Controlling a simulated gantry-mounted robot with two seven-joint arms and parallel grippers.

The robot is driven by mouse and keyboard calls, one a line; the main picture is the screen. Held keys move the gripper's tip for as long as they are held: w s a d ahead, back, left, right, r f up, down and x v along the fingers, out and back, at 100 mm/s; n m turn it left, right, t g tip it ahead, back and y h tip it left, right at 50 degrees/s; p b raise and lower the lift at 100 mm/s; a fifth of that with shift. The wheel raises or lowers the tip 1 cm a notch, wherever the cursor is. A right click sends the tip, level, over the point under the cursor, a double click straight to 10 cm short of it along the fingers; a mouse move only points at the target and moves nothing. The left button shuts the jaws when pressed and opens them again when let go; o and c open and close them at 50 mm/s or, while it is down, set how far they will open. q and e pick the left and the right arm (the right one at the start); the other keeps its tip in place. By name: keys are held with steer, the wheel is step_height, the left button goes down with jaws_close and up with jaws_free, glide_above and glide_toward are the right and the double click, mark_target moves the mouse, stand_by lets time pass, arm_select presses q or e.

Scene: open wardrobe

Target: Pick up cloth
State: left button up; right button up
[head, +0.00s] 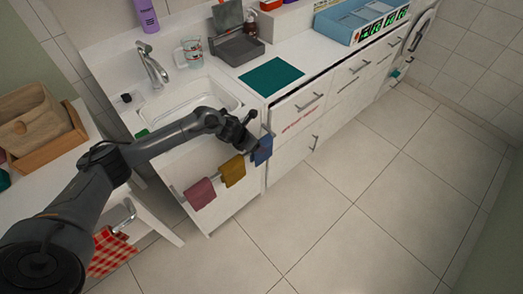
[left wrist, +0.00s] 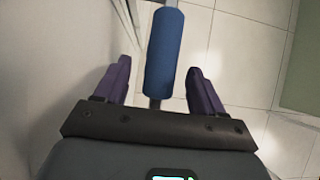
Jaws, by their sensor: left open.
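Three cloths hang over a rail on the front of the white sink cabinet: a dark pink cloth (head: 199,194), a mustard cloth (head: 233,171) and a blue cloth (head: 263,150). My left gripper (head: 252,143) is at the blue cloth, partly in front of its left side. In the left wrist view the blue cloth (left wrist: 163,52) hangs over the rail, between the lines of the two open purple fingers (left wrist: 161,85). Gaps show on both sides, and the fingers do not appear to touch it. A red checked cloth (head: 110,253) hangs at lower left. My right gripper is not seen.
The white sink (head: 190,103) with its tap (head: 152,64) is behind my left arm. A green mat (head: 271,76) lies on the counter. Drawers with handles (head: 310,101) run to the right. A side table with a wooden box (head: 50,145) stands at left. The tiled floor (head: 370,210) is clear.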

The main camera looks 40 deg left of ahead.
arm_select(q)
steer(key=shift+b+x, duration=0.75)
steer(key=shift+x, duration=1.8)
steer(key=shift+w+d+r, duration=0.1)
steer(key=shift+r, duration=0.05)
steer(key=shift+c, duration=0.3)
steer(key=c, duration=1)
